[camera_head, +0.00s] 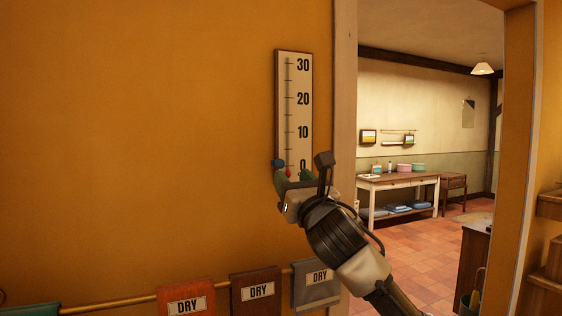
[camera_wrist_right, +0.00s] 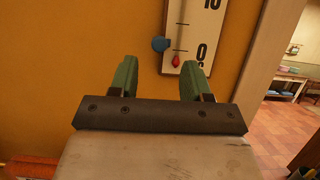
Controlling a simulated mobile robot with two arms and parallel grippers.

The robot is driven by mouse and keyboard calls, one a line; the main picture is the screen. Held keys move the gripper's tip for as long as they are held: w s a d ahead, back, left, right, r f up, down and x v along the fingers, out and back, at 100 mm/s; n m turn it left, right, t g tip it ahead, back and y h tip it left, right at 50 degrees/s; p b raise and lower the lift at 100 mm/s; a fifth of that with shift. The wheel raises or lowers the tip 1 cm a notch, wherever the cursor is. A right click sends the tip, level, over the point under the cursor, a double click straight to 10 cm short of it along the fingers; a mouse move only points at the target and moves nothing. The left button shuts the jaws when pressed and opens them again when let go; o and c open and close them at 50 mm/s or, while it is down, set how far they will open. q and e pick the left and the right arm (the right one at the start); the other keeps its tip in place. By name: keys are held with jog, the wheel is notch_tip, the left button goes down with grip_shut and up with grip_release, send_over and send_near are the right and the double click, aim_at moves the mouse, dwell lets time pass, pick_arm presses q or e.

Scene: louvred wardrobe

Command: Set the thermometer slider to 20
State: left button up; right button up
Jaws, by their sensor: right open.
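The thermometer (camera_head: 293,110) is a tall pale board in a brown frame on the orange wall, marked 0, 10, 20 and 30. Its blue slider knob (camera_head: 279,163) sits at the left edge, close to the 0 mark. In the right wrist view the blue knob (camera_wrist_right: 160,44) lies a little above the 0 and the red bulb. My right gripper (camera_head: 293,177) is at the thermometer's lower end, just below the knob. Its green fingers (camera_wrist_right: 159,76) are apart with nothing between them, and the knob appears beyond them. My left gripper is not in view.
A wooden door post (camera_head: 344,100) stands just right of the thermometer. Below, several cloths labelled DRY, one grey (camera_head: 316,284), hang from a brass rail (camera_head: 110,304). A table (camera_head: 398,180) stands in the room beyond. The wall left of the thermometer is clear.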

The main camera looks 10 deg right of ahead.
aim_at(281, 165)
jog(key=p+x, duration=0.1)
jog(key=x, duration=0.4)
jog(key=shift+f, duration=0.1)
jog(key=shift+w+a, duration=0.1)
jog(key=shift+w, duration=0.35)
jog(key=shift+w+r, duration=0.25)
jog(key=shift+w, duration=0.05)
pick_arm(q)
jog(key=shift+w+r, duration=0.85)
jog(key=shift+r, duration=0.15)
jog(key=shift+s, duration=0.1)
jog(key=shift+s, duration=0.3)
pick_arm(e)
grip_shut()
